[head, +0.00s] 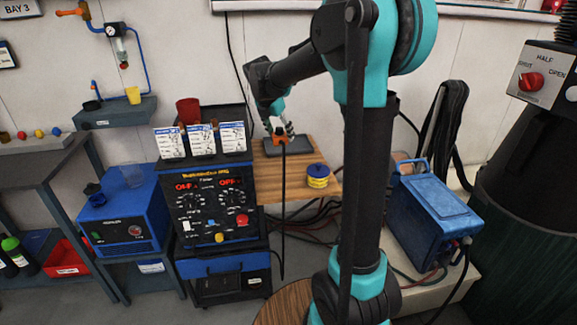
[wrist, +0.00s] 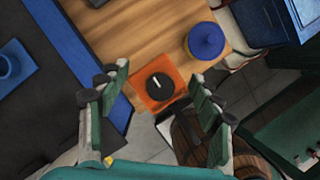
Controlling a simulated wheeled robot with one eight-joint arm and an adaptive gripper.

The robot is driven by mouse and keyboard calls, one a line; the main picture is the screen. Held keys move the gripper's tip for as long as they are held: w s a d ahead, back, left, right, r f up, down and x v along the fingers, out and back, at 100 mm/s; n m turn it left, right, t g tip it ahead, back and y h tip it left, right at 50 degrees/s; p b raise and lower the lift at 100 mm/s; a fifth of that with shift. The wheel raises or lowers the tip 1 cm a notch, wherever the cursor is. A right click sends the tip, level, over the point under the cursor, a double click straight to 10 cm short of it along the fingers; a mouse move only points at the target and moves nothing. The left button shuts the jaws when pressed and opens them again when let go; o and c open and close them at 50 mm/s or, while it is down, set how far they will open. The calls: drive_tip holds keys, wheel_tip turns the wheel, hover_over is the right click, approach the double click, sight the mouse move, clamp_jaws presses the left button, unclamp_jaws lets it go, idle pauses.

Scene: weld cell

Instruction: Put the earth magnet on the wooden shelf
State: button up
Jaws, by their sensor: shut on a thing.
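The earth magnet (head: 280,136) is an orange block. In the wrist view its orange face (wrist: 152,97) carries a round black knob with a white mark. A black cable hangs straight down from it in the head view. My gripper (head: 279,127) is shut on the magnet; its two fingers (wrist: 160,80) stand on either side of it. The wooden shelf (head: 298,166) is a light wood top right of the welding machine. In the wrist view the magnet overlaps the shelf's near edge (wrist: 145,38), with floor beyond. I cannot tell its height above the wood.
A blue and yellow round item (head: 318,176) stands on the shelf near its right front corner. A dark flat plate (head: 287,146) lies at the back. The welding machine (head: 211,200) with card holders borders the shelf on the left. A blue case (head: 437,205) stands right.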

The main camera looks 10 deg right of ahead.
wheel_tip(320, 180, down, 19)
drive_tip(key=shift+f, duration=0.2)
idle(0.4)
drive_tip(key=shift+f, duration=0.1)
drive_tip(key=o, duration=1.8)
drive_tip(key=v, duration=1.2)
drive_tip(key=s+d+f+m+y, duration=0.1)
drive_tip(key=s+d+f+m, duration=0.1)
drive_tip(key=s+m, duration=0.7)
drive_tip(key=s+d+f+m+y, duration=0.1)
drive_tip(key=s+d+f+m, duration=0.2)
drive_tip(key=s+m, duration=0.6)
drive_tip(key=s+d+f+m+t+y, duration=0.1)
drive_tip(key=s+d+f+m, duration=0.2)
drive_tip(key=s+m, duration=0.6)
drive_tip(key=shift+s+f, duration=0.15)
drive_tip(key=shift+f, duration=0.15)
